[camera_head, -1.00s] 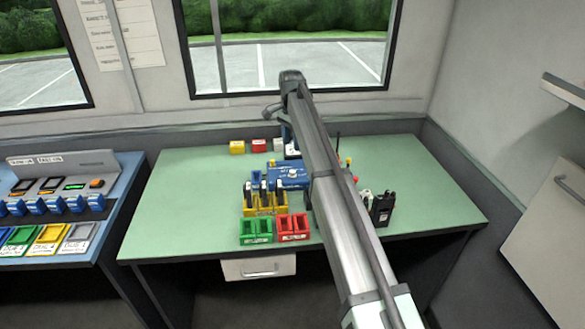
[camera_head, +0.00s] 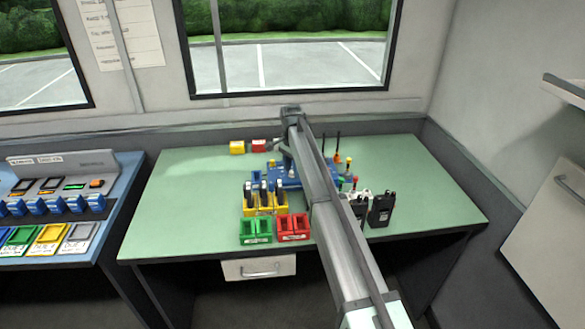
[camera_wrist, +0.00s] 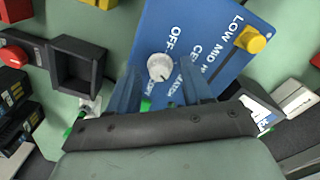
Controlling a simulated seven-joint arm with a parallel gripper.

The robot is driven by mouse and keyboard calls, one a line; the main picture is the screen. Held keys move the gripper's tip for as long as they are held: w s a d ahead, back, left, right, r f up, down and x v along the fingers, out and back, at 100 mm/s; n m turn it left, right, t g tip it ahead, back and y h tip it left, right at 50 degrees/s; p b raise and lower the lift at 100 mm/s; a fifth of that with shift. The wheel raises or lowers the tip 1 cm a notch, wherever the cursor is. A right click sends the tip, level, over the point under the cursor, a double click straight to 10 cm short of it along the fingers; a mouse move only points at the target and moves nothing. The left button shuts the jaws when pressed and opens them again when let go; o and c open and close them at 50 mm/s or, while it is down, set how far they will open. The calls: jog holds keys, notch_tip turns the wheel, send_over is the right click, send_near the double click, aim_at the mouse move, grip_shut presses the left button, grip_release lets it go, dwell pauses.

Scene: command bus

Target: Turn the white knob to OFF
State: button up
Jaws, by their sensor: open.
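The white knob (camera_wrist: 160,67) sits on a blue panel (camera_wrist: 195,25) in the wrist view. "OFF" is printed on the panel just above the knob; further white lettering reads "LOW MID H...". My gripper (camera_wrist: 158,73) is open, its two blue-grey fingers on either side of the knob, left and right. I cannot tell whether either finger touches it. In the head view, my gripper reaches down over the blue panel (camera_head: 290,180), and my arm hides part of the panel and the knob.
A yellow knob (camera_wrist: 252,40) stands on the panel's right side. An open dark box (camera_wrist: 77,66) lies left of the panel. Yellow (camera_head: 265,207), green (camera_head: 256,230) and red bins (camera_head: 292,227) stand in front. Black radios (camera_head: 381,210) stand to the right. The green table's (camera_head: 180,200) left side is clear.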

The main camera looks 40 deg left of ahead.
jog(key=shift+c, duration=0.2)
grip_shut()
jog(key=shift+n, duration=0.3)
jog(key=n, duration=0.4)
jog(key=shift+n, duration=0.4)
jog(key=n, duration=0.4)
jog(key=shift+n, duration=0.3)
jog(key=n, duration=1.3)
jog(key=shift+n, duration=0.4)
